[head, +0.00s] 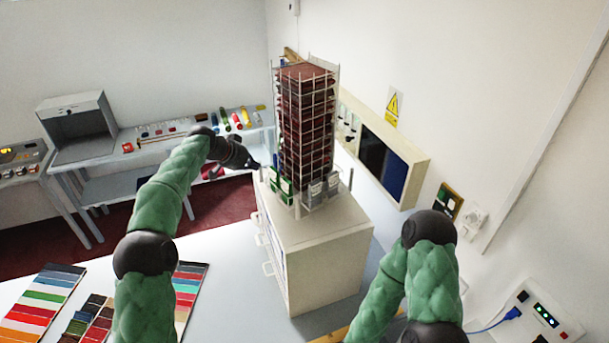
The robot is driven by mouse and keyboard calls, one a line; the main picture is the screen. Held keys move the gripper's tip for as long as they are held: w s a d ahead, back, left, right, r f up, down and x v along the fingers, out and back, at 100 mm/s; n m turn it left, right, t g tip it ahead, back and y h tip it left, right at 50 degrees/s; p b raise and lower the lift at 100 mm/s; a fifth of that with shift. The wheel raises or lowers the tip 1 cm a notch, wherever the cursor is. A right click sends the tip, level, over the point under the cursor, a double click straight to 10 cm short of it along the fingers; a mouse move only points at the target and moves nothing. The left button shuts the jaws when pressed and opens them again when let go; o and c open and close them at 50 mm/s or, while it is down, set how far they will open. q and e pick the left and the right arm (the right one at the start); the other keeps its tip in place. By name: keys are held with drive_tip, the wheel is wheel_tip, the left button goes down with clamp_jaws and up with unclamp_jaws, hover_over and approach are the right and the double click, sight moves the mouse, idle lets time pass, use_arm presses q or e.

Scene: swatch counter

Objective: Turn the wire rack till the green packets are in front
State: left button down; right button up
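The wire rack (306,120) is a tall tower with white wires, standing upright on a pale cabinet. Dark red packets fill most of its height on both faces that show. A few green packets (281,187) sit low on its left face, and grey-white packets (318,188) sit low on its right face. My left gripper (256,166) is dark and points at the rack's lower left side, close to the green packets. I cannot tell whether it touches the rack, or whether its fingers are apart. My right arm is bent at the lower right, and its gripper is out of view.
The cabinet (322,262) has handles on its left side. Colour swatch cards (42,303) lie on the counter at lower left. A wall case (382,155) is close behind the rack on the right. A white box with a blue plug (535,318) is at lower right.

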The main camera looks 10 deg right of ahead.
use_arm(q)
drive_tip(key=shift+w, duration=0.25)
drive_tip(key=shift+w+d, duration=0.25)
drive_tip(key=shift+w, duration=0.8)
